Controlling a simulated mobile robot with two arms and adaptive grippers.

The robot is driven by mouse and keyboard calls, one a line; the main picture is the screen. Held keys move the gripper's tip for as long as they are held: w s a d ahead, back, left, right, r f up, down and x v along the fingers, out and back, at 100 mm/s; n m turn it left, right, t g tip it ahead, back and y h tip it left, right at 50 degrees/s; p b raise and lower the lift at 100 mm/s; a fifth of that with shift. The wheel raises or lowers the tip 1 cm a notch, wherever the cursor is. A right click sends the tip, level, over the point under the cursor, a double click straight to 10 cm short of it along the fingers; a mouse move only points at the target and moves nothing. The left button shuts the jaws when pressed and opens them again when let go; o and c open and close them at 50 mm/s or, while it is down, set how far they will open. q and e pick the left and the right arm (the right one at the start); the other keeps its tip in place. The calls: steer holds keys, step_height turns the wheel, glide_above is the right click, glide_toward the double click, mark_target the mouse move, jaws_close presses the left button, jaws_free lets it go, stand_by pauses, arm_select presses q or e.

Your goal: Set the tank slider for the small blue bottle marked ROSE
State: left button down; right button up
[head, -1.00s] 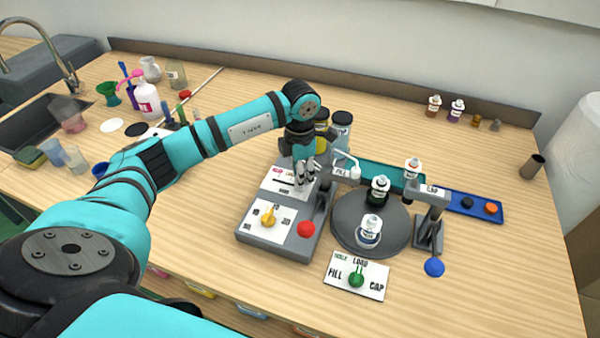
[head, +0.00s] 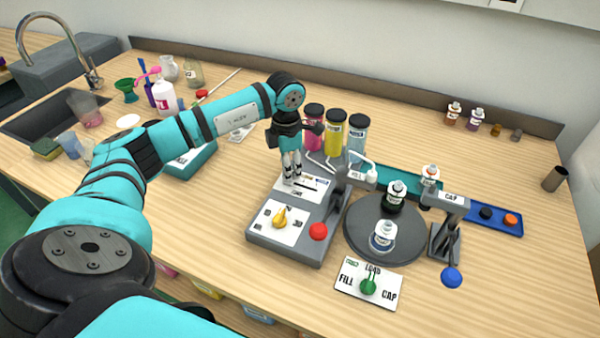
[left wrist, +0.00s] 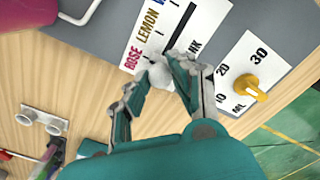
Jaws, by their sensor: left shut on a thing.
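The tank slider panel (head: 318,187) is a white plate on the grey machine, and it shows again in the left wrist view (left wrist: 180,25). There its labels read ROSE, LEMON and a third, partly cut off, beside a dark slot. My left gripper (head: 291,180) is over the panel's left end. In the left wrist view its fingers (left wrist: 163,80) are shut on the pale slider knob (left wrist: 159,74), at the ROSE end of the slot. My right gripper is not in view.
Pink (head: 314,117), yellow (head: 334,130) and pale blue (head: 357,137) tanks stand behind the machine. A yellow dial (head: 281,217) and red knob (head: 318,231) are near the gripper. A dark bottle (head: 394,197) shares the turntable. Bare wood lies left of the machine.

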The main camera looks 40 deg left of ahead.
arm_select(q)
steer(key=shift+a, duration=0.15)
steer(key=c, duration=1.5)
jaws_free()
steer(key=o, duration=0.4)
steer(key=shift+s+a, duration=0.1)
steer(key=shift+a, duration=0.1)
steer(key=shift+d, duration=0.15)
step_height(320, 180, up, 12)
steer(key=shift+r, duration=0.15)
